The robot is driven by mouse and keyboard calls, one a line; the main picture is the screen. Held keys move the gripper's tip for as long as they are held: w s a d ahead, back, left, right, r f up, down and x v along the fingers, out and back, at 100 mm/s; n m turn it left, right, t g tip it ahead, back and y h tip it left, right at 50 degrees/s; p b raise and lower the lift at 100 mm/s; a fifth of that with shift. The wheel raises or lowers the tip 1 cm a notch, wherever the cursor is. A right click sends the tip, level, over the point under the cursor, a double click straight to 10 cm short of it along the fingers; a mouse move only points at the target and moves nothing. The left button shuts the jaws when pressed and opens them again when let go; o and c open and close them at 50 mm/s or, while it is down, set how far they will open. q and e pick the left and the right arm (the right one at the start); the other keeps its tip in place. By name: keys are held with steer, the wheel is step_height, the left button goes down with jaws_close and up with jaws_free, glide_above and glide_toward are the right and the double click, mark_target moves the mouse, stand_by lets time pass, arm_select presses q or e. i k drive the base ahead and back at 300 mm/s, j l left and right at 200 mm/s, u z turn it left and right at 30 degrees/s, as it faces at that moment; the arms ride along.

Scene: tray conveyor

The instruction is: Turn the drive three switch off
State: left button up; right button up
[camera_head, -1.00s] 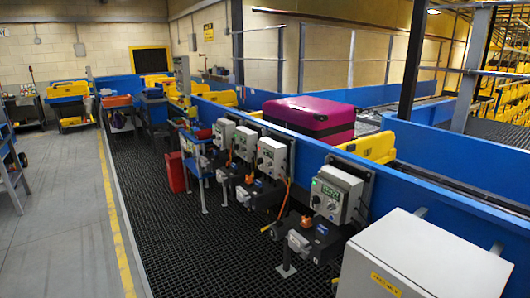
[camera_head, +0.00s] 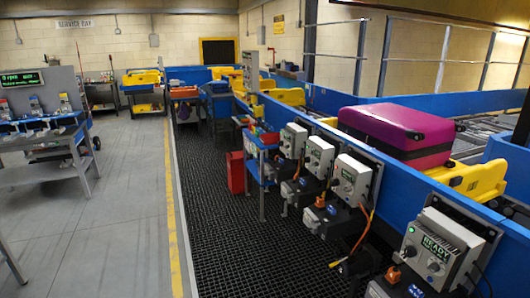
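Several grey drive control boxes are mounted in a row along the blue conveyor side. The nearest box (camera_head: 437,248) has a green display that seems to read READY and dark knobs below it. Farther along are a second box (camera_head: 350,179), a third box (camera_head: 319,157) and the farthest box (camera_head: 293,140). Labels and switch positions are too small to read, so I cannot tell which is drive three. Motors with orange cables sit below the boxes. Neither of my grippers is in view.
A magenta suitcase (camera_head: 395,125) lies on the conveyor. A blue cart (camera_head: 262,150) and a red container (camera_head: 236,172) stand beside the line. A grey bench (camera_head: 45,135) with a display is at left. The dark grating (camera_head: 225,245) and grey floor (camera_head: 120,210) have free room.

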mark_target(336, 182)
steer(key=i+j+u, duration=0.2)
steer(key=i, duration=1.35)
steer(key=i+j+z, duration=0.1)
steer(key=i+z, duration=0.3)
steer(key=i+j+z, duration=0.35)
steer(key=i, duration=0.25)
steer(key=i+j+z, duration=0.75)
steer(key=i+j, duration=0.1)
steer(key=i, duration=0.05)
